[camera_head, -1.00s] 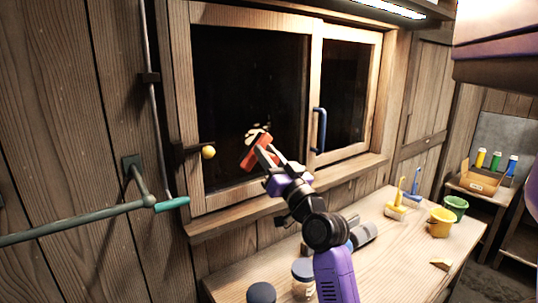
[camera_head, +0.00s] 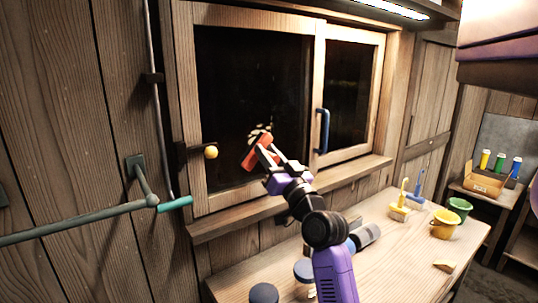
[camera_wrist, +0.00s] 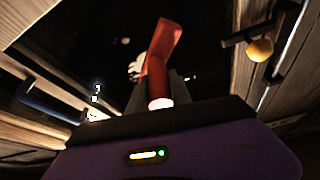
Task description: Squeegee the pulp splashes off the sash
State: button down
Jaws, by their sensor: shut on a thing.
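The sash (camera_head: 315,100) is a wooden-framed window with dark glass and a blue handle (camera_head: 322,130). Pale pulp splashes (camera_head: 262,130) show on the left pane, partly hidden behind the squeegee; a pale patch (camera_wrist: 136,67) also shows in the wrist view. My gripper (camera_head: 270,165) is shut on the red squeegee (camera_head: 256,152), whose handle (camera_wrist: 157,80) rises from the jaws in the wrist view. The squeegee's head is at the lower left pane, close to the splashes; I cannot tell whether it touches the glass.
A yellow ball knob (camera_head: 211,152) sticks out at the sash's left edge. A green-ended bar (camera_head: 174,203) crosses at lower left. The bench (camera_head: 385,245) below holds brushes (camera_head: 401,207), a yellow bucket (camera_head: 443,223), a green bucket (camera_head: 460,208) and jars (camera_head: 264,293).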

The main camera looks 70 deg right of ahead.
aim_at(271, 140)
jog(key=shift+w+d, duration=0.25)
jog(key=shift+w, duration=0.2)
jog(key=shift+s+d, duration=0.1)
jog(key=shift+s+d+b, duration=0.55)
jog(key=shift+d+b, duration=0.25)
jog(key=shift+b, duration=0.05)
jog(key=shift+s+d+b, duration=0.5)
jog(key=shift+d+b, duration=0.25)
jog(key=shift+b, duration=0.1)
